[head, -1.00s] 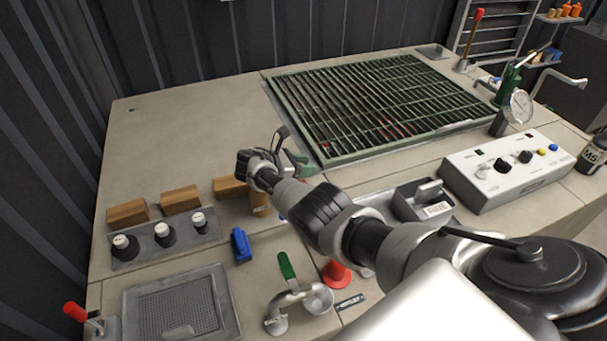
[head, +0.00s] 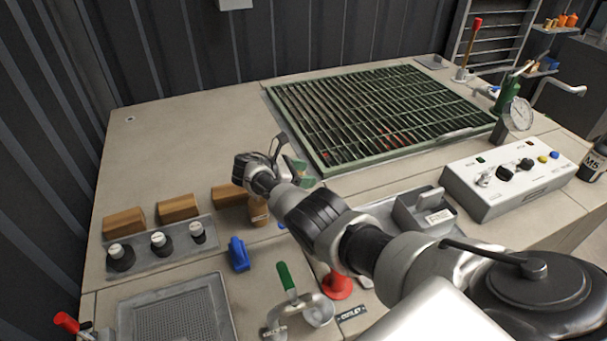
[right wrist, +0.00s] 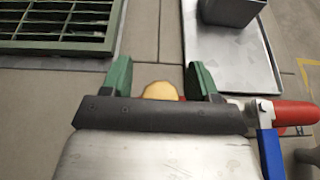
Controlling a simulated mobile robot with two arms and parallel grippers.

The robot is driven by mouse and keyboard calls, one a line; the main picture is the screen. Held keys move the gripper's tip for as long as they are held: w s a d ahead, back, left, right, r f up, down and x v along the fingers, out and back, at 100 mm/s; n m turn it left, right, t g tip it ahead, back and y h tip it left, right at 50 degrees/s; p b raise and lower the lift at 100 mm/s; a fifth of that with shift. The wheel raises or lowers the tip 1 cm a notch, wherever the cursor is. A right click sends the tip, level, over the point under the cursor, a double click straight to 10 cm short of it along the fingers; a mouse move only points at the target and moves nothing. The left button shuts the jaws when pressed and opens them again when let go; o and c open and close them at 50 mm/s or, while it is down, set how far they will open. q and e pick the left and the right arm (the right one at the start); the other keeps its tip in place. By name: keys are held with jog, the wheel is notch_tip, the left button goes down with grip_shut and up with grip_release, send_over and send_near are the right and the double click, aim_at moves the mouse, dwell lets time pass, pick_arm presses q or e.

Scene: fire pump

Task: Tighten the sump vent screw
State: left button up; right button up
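My right gripper (head: 290,168) is over the bench, left of the green grating's near corner. In the right wrist view its two green fingers (right wrist: 160,78) stand apart, with a rounded tan wooden top (right wrist: 160,91) showing between them and a gap on each side. In the head view a tan wooden piece (head: 258,212) stands just below the gripper, partly hidden by my wrist. I cannot tell whether the fingers touch it. A small round fitting (head: 130,119) sits at the bench's back left; I cannot tell whether it is the sump vent screw. My left gripper is not in view.
A green grating (head: 325,165) fills the bench's back right. Wooden blocks (head: 125,222), black knobs with white caps (head: 158,243), a blue lever (head: 238,255) and a green-handled valve (head: 286,276) stand at front left. A control box (head: 480,205) is at right.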

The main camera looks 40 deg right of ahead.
notch_tip(320, 180, up, 5)
jog(key=p, duration=0.2)
jog(key=shift+f+p, duration=0.1)
jog(key=shift+p, duration=0.2)
jog(key=s+d+r+p, duration=0.3)
jog(key=s+d+r, duration=0.2)
jog(key=s, duration=0.5)
jog(key=shift+s+r, duration=0.25)
jog(key=shift+r, duration=0.35)
